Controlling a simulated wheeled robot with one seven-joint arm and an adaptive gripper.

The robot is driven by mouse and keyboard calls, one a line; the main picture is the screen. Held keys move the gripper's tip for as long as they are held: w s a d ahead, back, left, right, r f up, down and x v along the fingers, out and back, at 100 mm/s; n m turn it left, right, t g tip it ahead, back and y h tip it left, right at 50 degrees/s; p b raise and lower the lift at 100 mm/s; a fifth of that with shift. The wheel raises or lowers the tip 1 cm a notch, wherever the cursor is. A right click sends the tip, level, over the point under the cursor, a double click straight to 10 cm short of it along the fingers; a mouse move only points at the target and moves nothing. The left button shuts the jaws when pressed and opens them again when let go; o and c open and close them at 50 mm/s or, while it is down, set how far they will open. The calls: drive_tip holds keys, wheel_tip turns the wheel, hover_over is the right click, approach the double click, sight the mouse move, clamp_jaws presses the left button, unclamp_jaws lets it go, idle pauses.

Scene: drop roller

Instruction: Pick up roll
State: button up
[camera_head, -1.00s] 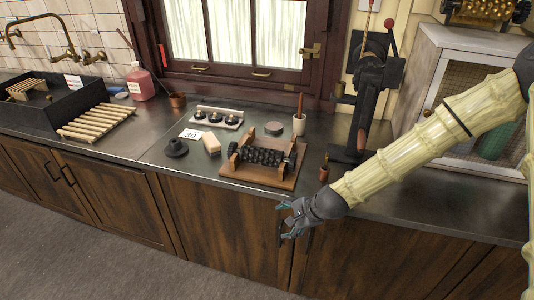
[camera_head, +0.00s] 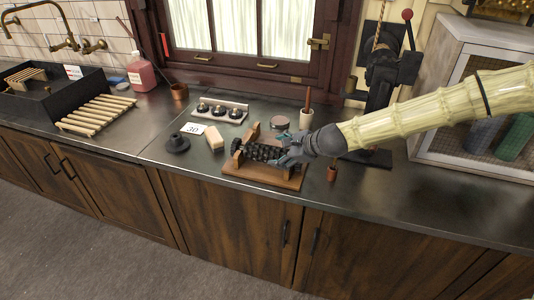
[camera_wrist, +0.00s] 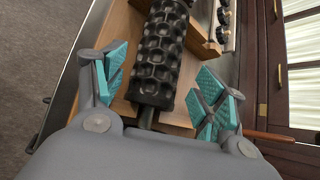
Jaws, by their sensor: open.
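The roll is a black cylinder with a dimpled surface. It lies in a wooden stand (camera_head: 239,172) on the counter, and the roll (camera_head: 258,153) is partly hidden by my gripper in the head view. My gripper (camera_head: 284,155) is at the right end of the roll. In the wrist view the roll (camera_wrist: 159,58) runs up the picture with a thin shaft at its near end. My open gripper (camera_wrist: 160,90) has its teal-padded fingers on either side of the roll, with visible gaps. The wooden stand (camera_wrist: 119,45) also shows there.
A black press (camera_head: 383,75) and a small wooden-handled tool (camera_head: 332,172) stand to the right. A tan block (camera_head: 215,137), a black knob-like piece (camera_head: 177,143) and a number card (camera_head: 191,128) lie left. The front counter edge is clear.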

sight(274, 152)
drive_tip(key=shift+w+a+f, duration=0.15)
drive_tip(key=shift+a, duration=0.25)
drive_tip(key=shift+p+x, duration=0.6)
drive_tip(key=shift+x, duration=2)
clamp_jaws()
